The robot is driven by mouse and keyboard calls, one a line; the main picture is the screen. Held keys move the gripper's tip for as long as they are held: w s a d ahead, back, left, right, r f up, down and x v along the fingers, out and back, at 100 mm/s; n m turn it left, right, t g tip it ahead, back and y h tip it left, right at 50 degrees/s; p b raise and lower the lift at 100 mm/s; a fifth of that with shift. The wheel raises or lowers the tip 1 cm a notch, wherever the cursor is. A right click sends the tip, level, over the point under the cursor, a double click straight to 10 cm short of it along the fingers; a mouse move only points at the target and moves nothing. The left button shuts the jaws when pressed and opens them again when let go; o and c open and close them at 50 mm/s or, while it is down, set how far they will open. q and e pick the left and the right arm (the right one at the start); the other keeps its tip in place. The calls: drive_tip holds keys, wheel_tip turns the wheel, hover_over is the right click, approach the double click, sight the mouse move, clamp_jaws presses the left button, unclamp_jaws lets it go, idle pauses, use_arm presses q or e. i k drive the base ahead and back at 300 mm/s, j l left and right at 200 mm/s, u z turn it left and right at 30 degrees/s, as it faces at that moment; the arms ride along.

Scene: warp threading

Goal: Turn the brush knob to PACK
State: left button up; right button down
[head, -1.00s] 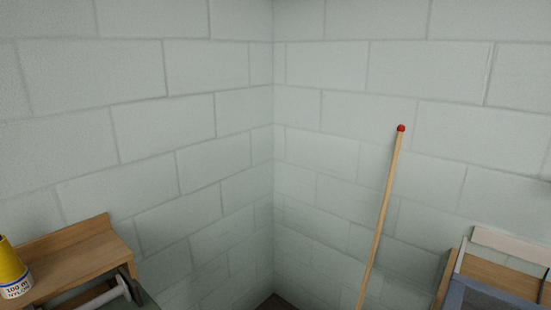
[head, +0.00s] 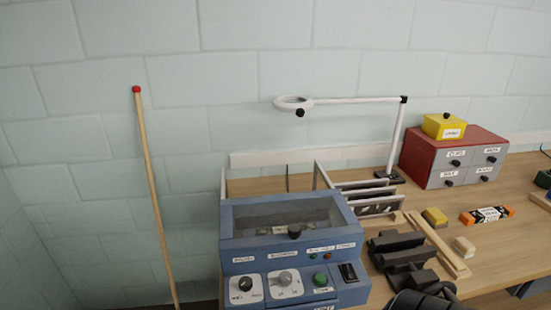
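The blue machine (head: 232,240) stands on the bench in the lower middle of the head view. My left gripper is not in view.
A green button (head: 320,279) and a black switch (head: 348,272) sit right of the knobs. A ring lamp (head: 293,103) overhangs the machine. A red and grey drawer box (head: 418,155) stands at the right. A wooden pole (head: 154,200) leans at the left.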

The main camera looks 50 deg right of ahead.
sight(246, 284)
drive_tip(key=z, duration=1.65)
